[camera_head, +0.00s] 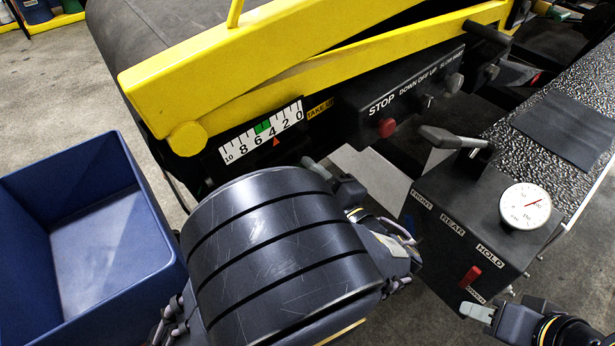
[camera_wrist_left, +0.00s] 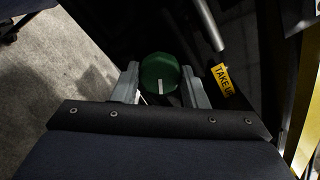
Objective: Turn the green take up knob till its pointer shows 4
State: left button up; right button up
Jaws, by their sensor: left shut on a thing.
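The green take up knob (camera_wrist_left: 160,72) shows in the left wrist view, its white mark towards the lower edge. My left gripper (camera_wrist_left: 162,88) is shut on it, one grey finger on each side. The white take up scale (camera_head: 262,133) runs from 10 at left to 0 at right. A small orange-red pointer (camera_head: 276,141) sits under it, at about 4. A green block (camera_head: 262,127) marks the scale near 4 to 6. My right gripper (camera_head: 478,312) is at the lower right; its opening is unclear.
A yellow guard bar (camera_head: 260,75) runs above the scale. A switch box with a red stop button (camera_head: 387,127) is right of it. A black control box with a round gauge (camera_head: 525,206) and red lever (camera_head: 470,277) stands at right. An empty blue bin (camera_head: 70,190) is at left.

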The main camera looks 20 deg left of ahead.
pick_arm(q)
jog(key=o, duration=1)
jog(key=shift+c, duration=0.2)
jog(key=v, duration=0.8)
jog(key=shift+b, duration=0.4)
